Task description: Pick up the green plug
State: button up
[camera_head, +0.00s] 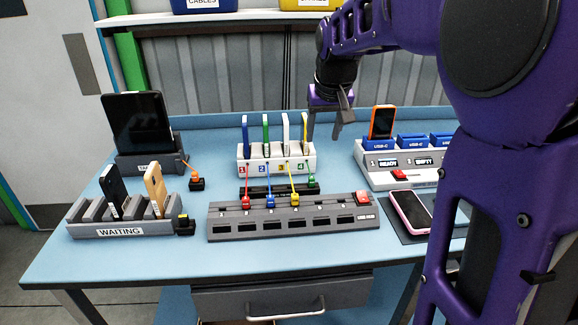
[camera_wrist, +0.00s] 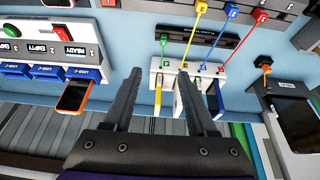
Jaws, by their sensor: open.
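The green plug (camera_head: 312,181) sits at the right end of a low black strip (camera_head: 262,191), in front of the white numbered rack (camera_head: 262,166). Its green cable runs back to the rack near label 4. In the wrist view the green plug (camera_wrist: 163,39) shows above and beyond the fingertips, apart from them. My gripper (camera_head: 324,134) hangs above and behind the rack's right end, with nothing between its fingers. In the wrist view my gripper (camera_wrist: 158,73) has its two fingers spread, with the rack's end between and behind them.
A grey hub (camera_head: 222,225) in front holds the red plug (camera_head: 246,202), blue plug (camera_head: 270,201) and yellow plug (camera_head: 295,199). Several upright devices stand in the rack. A white charging station (camera_head: 375,180) with an orange phone (camera_head: 382,122) is at right. A WAITING rack (camera_head: 85,230) is at left.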

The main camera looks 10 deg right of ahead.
jog(key=f, duration=0.2)
jog(key=b, duration=0.1)
send_near(312, 178)
jog(key=x, duration=0.4)
jog(key=shift+a+f, duration=0.1)
jog(key=shift+f, duration=0.2)
jog(key=b+x, duration=0.1)
jog(key=x, duration=0.4)
jog(key=shift+w, duration=0.15)
grip_shut()
